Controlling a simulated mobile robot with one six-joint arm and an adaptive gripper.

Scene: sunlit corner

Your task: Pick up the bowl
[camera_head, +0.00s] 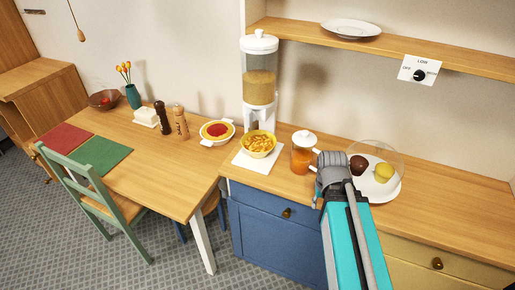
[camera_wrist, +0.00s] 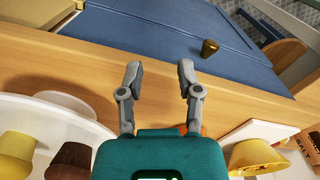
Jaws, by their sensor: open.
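A yellow bowl (camera_head: 258,144) with food in it sits upright on a white square mat (camera_head: 244,162) on the counter, below a cereal dispenser. Its edge also shows at the lower right of the wrist view (camera_wrist: 252,158). A brown bowl (camera_head: 103,100) with something red in it stands at the far left on the table. My gripper (camera_wrist: 160,72) is open with nothing between its fingers. In the head view my gripper (camera_head: 316,163) is to the right of the yellow bowl, apart from it, by the orange jar.
An orange jar (camera_head: 303,158) stands between the yellow bowl and my gripper. A cereal dispenser (camera_head: 259,88) rises behind the bowl. A white plate (camera_head: 383,190) with two cupcakes and a clear dome is at right. A shelf (camera_head: 430,55) hangs above. Counter at far right is clear.

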